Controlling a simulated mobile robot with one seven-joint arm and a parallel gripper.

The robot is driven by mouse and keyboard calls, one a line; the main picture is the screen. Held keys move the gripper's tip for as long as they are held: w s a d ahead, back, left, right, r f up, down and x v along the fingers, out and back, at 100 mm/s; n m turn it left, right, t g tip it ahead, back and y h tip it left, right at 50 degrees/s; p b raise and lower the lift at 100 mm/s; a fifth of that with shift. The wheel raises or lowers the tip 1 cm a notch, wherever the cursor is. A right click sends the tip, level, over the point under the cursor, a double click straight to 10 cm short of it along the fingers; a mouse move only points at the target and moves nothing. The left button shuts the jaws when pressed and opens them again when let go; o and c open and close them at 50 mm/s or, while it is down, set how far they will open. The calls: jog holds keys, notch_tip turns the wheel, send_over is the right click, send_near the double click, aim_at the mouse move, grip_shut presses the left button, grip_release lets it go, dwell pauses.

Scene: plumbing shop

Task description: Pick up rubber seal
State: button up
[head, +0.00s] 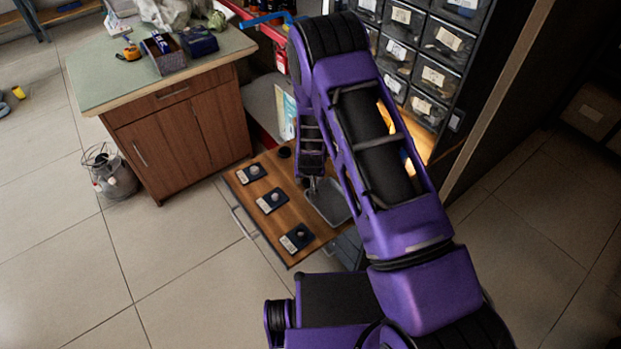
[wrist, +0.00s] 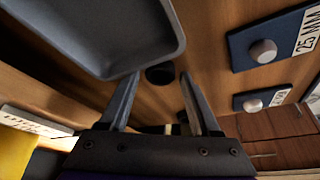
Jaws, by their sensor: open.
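A small black round piece, seemingly the rubber seal (wrist: 160,73), lies on the wooden board beside the grey tray (wrist: 88,58) in the wrist view. My gripper (wrist: 159,77) is open and empty, its two fingers apart on either side of the black piece in that view. Whether they are level with it I cannot tell. In the head view my gripper (head: 312,184) is over the board by the tray (head: 340,212), and my arm hides part of this spot. Another dark round thing (head: 284,152) sits at the board's far side.
The pulled-out wooden board (head: 262,228) carries several dark blue labelled pads with round knobs, such as this one (head: 297,238). One pad reads 25 MM in the wrist view (wrist: 240,50). A wooden cabinet (head: 185,140) stands left; drawer bins (head: 432,75) stand behind. The tray's wall is close to one finger.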

grip_shut()
dwell(0.3)
jog(key=shift+r, duration=0.1)
